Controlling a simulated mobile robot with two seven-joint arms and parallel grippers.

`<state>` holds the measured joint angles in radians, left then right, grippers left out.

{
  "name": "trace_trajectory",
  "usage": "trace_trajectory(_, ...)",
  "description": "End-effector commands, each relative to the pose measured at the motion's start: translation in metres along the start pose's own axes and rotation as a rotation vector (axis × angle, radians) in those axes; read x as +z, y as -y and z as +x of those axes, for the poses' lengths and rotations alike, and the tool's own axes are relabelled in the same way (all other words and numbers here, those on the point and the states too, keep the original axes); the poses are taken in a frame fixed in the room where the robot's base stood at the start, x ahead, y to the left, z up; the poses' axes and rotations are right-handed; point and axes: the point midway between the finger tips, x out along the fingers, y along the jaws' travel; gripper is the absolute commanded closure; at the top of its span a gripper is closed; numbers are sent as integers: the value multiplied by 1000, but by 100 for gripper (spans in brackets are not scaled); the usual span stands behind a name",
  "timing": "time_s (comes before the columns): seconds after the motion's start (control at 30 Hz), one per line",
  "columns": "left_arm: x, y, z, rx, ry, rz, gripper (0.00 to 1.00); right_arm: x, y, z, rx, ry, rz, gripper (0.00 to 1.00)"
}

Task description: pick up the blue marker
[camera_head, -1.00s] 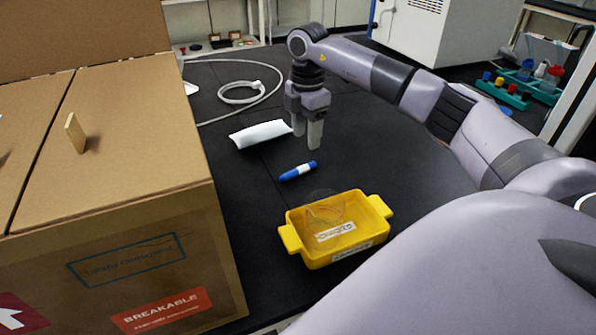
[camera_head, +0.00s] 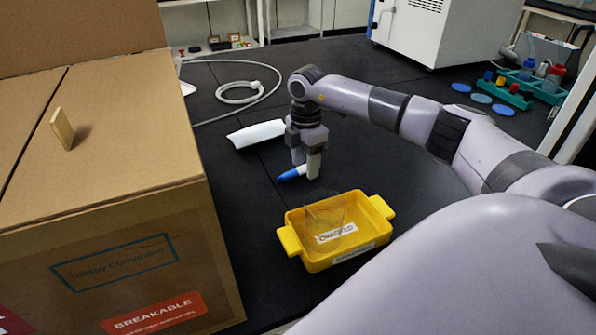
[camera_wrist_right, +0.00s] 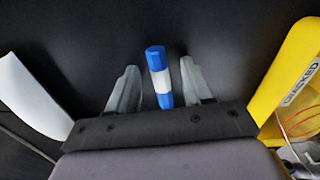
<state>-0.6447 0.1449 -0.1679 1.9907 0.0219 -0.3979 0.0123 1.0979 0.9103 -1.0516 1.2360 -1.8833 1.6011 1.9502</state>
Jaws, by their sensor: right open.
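The blue marker (camera_head: 291,173) lies on the dark table. It has a white band, and its right part is hidden behind my gripper in the head view. My right gripper (camera_head: 306,172) points down over it, fingers open. In the right wrist view the marker (camera_wrist_right: 159,75) shows between the two open fingers of the gripper (camera_wrist_right: 156,84), with a gap visible on each side. I cannot tell the exact height of the fingertips above the table. My left gripper is not in view.
A yellow tray (camera_head: 292,220) labelled cracked, holding a clear glass piece, stands just in front of the marker. A white curved object (camera_head: 255,134) lies behind it. A large cardboard box (camera_head: 110,220) fills the left. A teal rack (camera_head: 505,92) stands far right.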

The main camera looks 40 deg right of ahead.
Motion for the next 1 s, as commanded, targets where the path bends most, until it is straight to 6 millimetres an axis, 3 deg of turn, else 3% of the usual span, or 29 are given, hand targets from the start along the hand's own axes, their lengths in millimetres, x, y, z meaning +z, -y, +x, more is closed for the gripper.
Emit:
trace_trajectory(0.03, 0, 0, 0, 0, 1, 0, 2, 0, 0, 0, 0, 0, 0, 56)
trace_trajectory(0.17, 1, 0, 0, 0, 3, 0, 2, 0, 0, 0, 0, 0, 0, 98)
trace_trajectory(0.2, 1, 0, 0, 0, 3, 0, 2, 0, 0, 0, 0, 0, 0, 100)
trace_trajectory(0.67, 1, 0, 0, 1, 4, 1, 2, 0, -1, -10, 2, -1, -1, 100)
trace_trajectory(0.87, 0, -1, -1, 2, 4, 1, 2, 0, -1, -42, 4, -2, -1, 100)
trace_trajectory(1.0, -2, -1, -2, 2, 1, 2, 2, -1, -2, -81, 7, -3, -1, 100)
